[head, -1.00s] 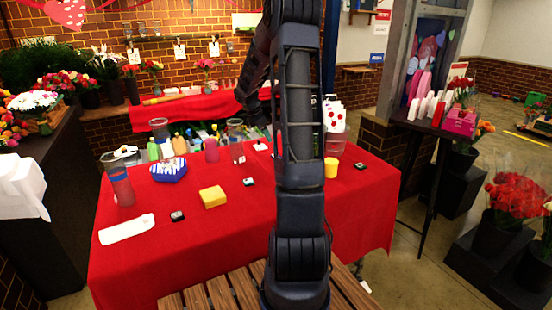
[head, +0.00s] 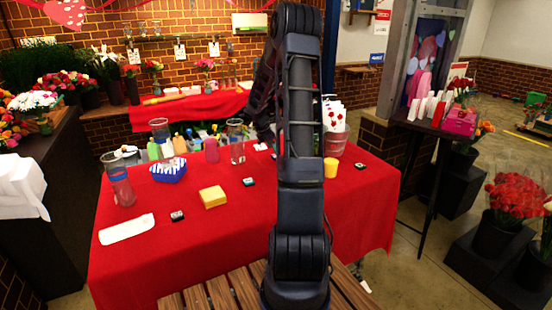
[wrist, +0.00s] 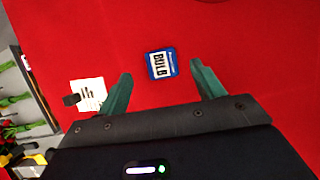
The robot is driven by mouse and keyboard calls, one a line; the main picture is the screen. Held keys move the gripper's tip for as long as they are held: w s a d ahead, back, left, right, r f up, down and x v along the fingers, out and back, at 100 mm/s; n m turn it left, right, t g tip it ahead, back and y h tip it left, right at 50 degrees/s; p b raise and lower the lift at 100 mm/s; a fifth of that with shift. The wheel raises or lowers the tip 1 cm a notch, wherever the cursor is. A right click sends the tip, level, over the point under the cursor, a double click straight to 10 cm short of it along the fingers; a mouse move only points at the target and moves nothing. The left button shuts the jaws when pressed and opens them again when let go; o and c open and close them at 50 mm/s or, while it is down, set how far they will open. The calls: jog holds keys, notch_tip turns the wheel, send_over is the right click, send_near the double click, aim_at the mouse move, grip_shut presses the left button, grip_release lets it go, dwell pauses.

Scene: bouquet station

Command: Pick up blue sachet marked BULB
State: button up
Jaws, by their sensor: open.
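The blue sachet marked BULB (wrist: 161,63) lies flat on the red cloth (wrist: 240,45) in the wrist view, its white label facing up. My gripper (wrist: 162,72) is open and empty. Its two teal fingers stand apart, one to the left and one to the right of the sachet, with the sachet in line with the gap near the fingertips. I cannot tell the height of the fingers above the cloth. In the head view my arm hides the gripper, and I cannot make out the sachet.
A white card (wrist: 90,94) with a dark clip lies left of the left finger.

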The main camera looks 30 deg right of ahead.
jog(key=x, duration=0.3)
jog(key=shift+s+d+f, duration=0.1)
jog(key=shift+f, duration=0.05)
jog(key=c, duration=1)
jog(key=shift+c, duration=0.2)
